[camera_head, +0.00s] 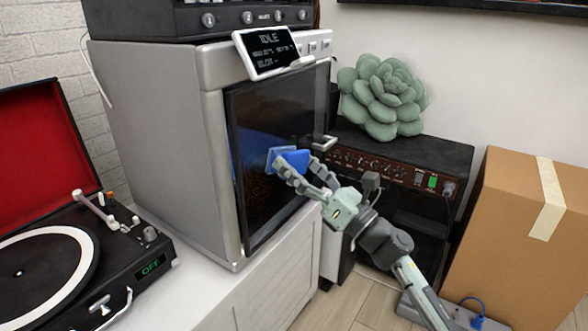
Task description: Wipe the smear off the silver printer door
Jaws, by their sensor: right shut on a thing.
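The silver printer (165,125) stands on a white cabinet, with its dark glossy door (275,110) shut. A patch of brownish specks, which looks like the smear (257,192), shows on the lower left part of the door. My right gripper (291,164) is shut on a blue cloth or sponge (297,157), held in front of the middle of the door. I cannot tell whether the blue thing touches the door. My fingers hide part of it. My left gripper is out of view.
A tilted display (267,50) reading IDLE sits on the printer's top front edge. A record player (60,250) is at the left. A green succulent-shaped cushion (383,97) sits on a black amplifier (430,158) at the right, near a cardboard box (510,235).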

